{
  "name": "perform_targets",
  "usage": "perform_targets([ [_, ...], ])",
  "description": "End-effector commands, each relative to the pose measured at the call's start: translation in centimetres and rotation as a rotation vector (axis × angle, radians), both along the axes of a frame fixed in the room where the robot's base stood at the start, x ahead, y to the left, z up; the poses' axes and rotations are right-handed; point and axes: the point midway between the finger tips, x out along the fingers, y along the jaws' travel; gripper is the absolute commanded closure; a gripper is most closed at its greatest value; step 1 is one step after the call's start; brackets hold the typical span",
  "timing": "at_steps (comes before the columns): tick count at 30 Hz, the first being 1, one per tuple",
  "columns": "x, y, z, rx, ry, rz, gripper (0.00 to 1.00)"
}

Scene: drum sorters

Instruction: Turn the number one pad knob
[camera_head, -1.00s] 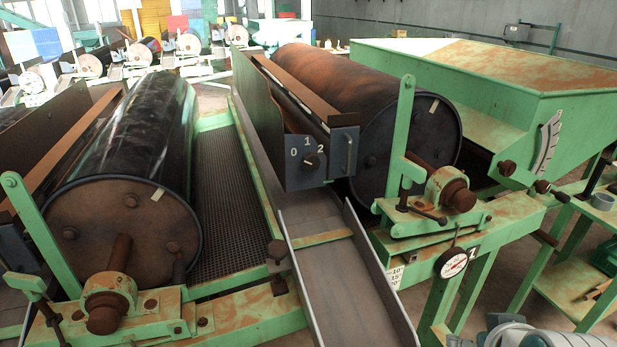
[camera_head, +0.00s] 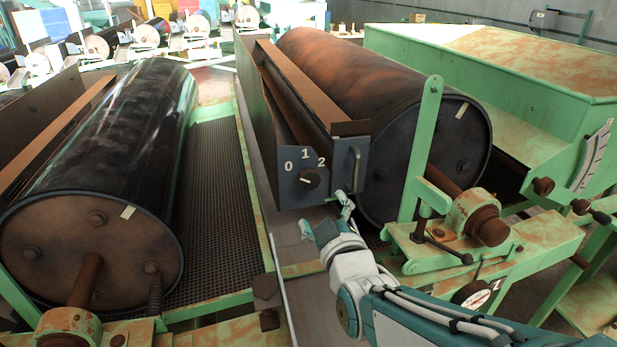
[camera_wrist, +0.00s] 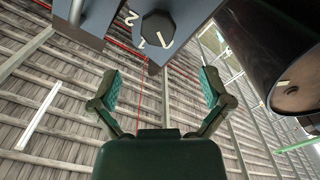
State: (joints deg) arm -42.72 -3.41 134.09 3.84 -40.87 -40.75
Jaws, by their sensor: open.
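The dark round knob (camera_head: 310,178) sits on a blue-grey panel (camera_head: 291,197) marked 0, 1 and 2, at the near end of the trough beside the rusty drum. A pale mark shows on the knob's lower left. It also shows at the top of the wrist view (camera_wrist: 157,27), with the digits 1 and 2 beside it. My gripper (camera_head: 343,203) is below and right of the knob in the head view. In the wrist view my gripper (camera_wrist: 165,79) is open and empty, its green-padded fingers spread. The knob lies beyond the fingertips, apart from them.
A metal handle (camera_head: 347,168) stands right of the knob. The rusty drum (camera_head: 424,152) is to the right, a black drum (camera_head: 110,150) to the left. A green lever (camera_head: 424,150) rises right of my arm. Open space lies before the panel.

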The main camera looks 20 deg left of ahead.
Motion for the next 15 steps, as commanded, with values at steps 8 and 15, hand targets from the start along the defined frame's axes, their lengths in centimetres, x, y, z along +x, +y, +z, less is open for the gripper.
perform_targets([
  [8,3.4,3.0,-0.1,-0.002,0.002,-0.002,0.02],
  [15,6.5,5.5,-0.1,-0.001,0.003,-0.001,0.02],
])
